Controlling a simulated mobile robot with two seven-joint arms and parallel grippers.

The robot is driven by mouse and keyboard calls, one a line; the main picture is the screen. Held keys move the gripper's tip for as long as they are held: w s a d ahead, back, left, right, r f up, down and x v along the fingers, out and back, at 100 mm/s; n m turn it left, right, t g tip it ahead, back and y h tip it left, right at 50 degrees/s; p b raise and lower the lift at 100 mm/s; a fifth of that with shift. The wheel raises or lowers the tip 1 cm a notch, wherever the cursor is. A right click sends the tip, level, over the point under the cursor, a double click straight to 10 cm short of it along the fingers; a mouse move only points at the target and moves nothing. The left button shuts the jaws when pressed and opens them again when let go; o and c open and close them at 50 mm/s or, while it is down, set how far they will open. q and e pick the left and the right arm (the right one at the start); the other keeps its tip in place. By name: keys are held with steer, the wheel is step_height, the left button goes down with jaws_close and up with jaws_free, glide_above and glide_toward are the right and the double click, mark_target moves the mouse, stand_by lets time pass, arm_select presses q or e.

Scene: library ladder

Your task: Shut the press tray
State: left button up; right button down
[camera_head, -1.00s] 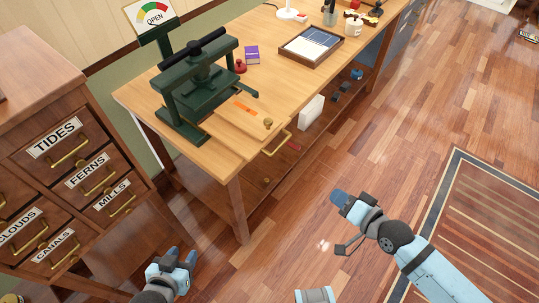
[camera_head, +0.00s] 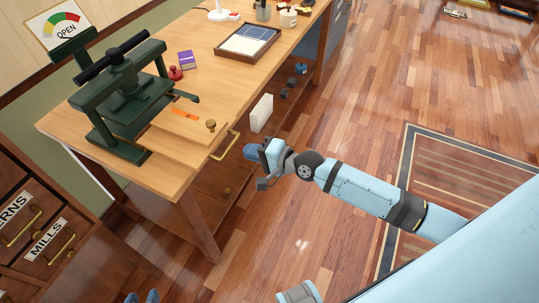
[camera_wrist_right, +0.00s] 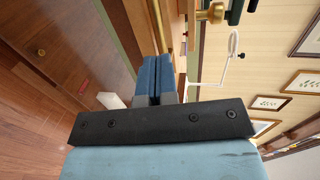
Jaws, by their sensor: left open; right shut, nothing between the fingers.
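The dark green press (camera_head: 120,95) stands on the wooden workbench. Its wooden press tray (camera_head: 190,128) sticks out at the bench's front edge, with an orange strip (camera_head: 185,114), a brass knob (camera_head: 211,125) and a brass bar handle (camera_head: 226,146) at the front. My right gripper (camera_head: 250,152) is shut and empty, just right of the handle and seemingly apart from it. In the right wrist view its blue fingers (camera_wrist_right: 158,76) are together, with the brass knob (camera_wrist_right: 215,12) beyond. My left gripper (camera_head: 142,297) is open at the bottom edge, mostly cut off.
A gauge sign (camera_head: 62,27) above the press reads OPEN. A red stamp (camera_head: 175,73), a purple book (camera_head: 187,59) and a framed tray (camera_head: 247,41) lie on the bench. A labelled drawer cabinet (camera_head: 30,235) stands at lower left. The floor right of the bench is mostly clear.

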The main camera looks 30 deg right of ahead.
arm_select(q)
steer(key=shift+d, duration=0.25)
arm_select(e)
steer(key=x, duration=0.4)
steer(key=r+x, duration=0.1)
steer(key=x, duration=0.4)
steer(key=r+b+x, duration=0.1)
steer(key=x, duration=0.5)
steer(key=r+b+x, duration=0.1)
steer(key=x, duration=0.4)
steer(key=shift+w+a, duration=0.25)
steer(key=shift+w, duration=0.15)
steer(key=shift+w+a, duration=0.15)
steer(key=shift+w, duration=0.1)
arm_select(q)
steer(key=shift+d+f, duration=0.15)
steer(key=shift+f, duration=0.2)
arm_select(e)
steer(key=shift+w+r, duration=0.1)
steer(key=shift+r, duration=0.15)
